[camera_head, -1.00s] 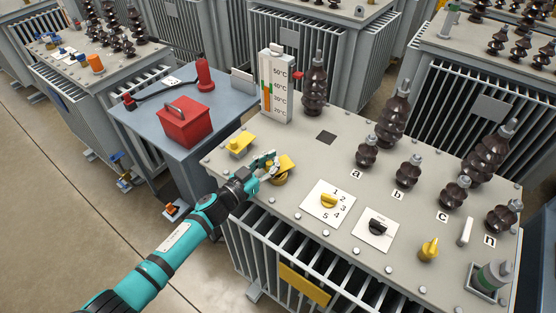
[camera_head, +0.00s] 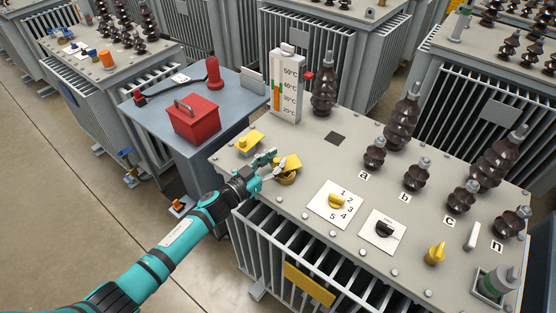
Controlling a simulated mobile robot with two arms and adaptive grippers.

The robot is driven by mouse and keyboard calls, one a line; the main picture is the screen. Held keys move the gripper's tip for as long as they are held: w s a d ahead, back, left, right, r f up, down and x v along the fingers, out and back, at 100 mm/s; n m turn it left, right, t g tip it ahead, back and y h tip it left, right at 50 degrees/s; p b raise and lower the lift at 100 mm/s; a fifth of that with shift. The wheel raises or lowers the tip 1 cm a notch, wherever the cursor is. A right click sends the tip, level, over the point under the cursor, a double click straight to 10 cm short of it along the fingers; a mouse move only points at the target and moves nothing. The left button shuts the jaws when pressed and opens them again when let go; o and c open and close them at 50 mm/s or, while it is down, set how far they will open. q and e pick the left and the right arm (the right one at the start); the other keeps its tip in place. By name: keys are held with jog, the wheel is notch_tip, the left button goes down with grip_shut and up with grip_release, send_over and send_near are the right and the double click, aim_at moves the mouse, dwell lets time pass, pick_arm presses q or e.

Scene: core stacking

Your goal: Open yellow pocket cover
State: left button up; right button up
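A yellow pocket cover (camera_head: 292,162) stands tilted up over a round brass-coloured pocket (camera_head: 287,178) near the left front edge of the transformer top (camera_head: 320,155). My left gripper (camera_head: 274,164) is at the left side of the cover, its teal fingers spread apart. One fingertip is close to or touching the cover; I cannot tell which. Nothing shows held between the fingers. A second yellow fitting (camera_head: 248,142) sits behind and left of the gripper. My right gripper is not in view.
A thermometer gauge (camera_head: 286,88) stands behind the pocket. A numbered yellow dial (camera_head: 337,201), a black dial (camera_head: 384,229) and several brown insulators (camera_head: 375,154) are to the right. A blue table (camera_head: 150,115) with a red toolbox (camera_head: 194,119) stands at the left.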

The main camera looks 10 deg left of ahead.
pick_arm(q)
jog(key=shift+o, duration=1.4)
jog(key=shift+d, duration=0.2)
jog(key=v, duration=1.2)
jog(key=shift+r, duration=0.1)
jog(key=shift+c, duration=0.4)
